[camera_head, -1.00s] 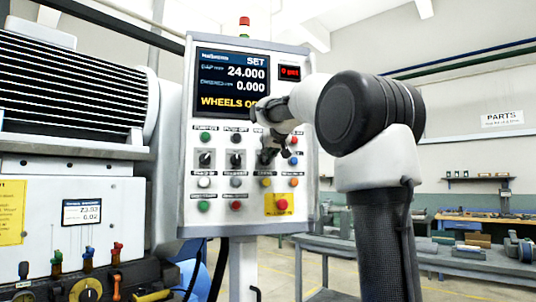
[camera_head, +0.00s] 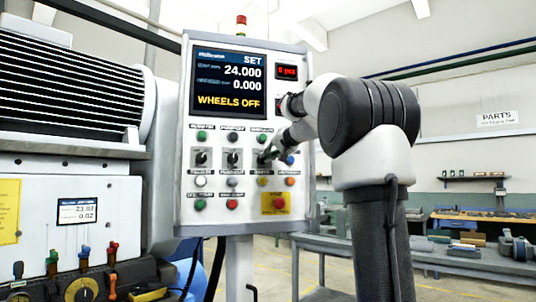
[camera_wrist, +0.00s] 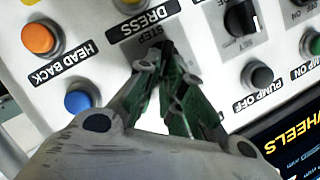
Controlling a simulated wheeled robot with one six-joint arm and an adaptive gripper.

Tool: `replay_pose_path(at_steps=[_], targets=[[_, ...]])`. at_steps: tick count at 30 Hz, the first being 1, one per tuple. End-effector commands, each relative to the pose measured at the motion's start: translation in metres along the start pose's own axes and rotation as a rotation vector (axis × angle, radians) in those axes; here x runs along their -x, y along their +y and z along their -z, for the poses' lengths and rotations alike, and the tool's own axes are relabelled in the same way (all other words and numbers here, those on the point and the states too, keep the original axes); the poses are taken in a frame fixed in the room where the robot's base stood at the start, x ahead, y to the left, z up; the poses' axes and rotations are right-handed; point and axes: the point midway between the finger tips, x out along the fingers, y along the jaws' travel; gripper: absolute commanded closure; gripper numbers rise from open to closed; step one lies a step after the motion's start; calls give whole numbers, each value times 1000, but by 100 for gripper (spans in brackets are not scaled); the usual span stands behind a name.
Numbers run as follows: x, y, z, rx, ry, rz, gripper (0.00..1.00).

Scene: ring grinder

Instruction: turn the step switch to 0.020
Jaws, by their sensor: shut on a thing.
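The step switch is the right one in a row of black rotary switches on the control panel (camera_head: 216,220). My gripper (camera_head: 266,157) is at it, with its fingers shut around the knob, which they almost wholly hide. The panel display (camera_head: 229,82) reads SET, 24.000, 0.000 and WHEELS OFF.
A neighbouring black switch (camera_wrist: 241,18) is close beside the fingers. A blue button (camera_wrist: 78,102), an orange button (camera_wrist: 39,38) and a grey button (camera_wrist: 259,75) are also near. A red button on a yellow plate (camera_head: 279,202) sits lower on the panel.

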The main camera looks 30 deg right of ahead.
Motion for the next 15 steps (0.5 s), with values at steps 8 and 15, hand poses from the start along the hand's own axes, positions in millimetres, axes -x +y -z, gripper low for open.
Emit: replay_pose_path(at_steps=[8,15], targets=[[0,4,0,-110,1,44,100],[0,4,-1,-144,-1,59,100]])
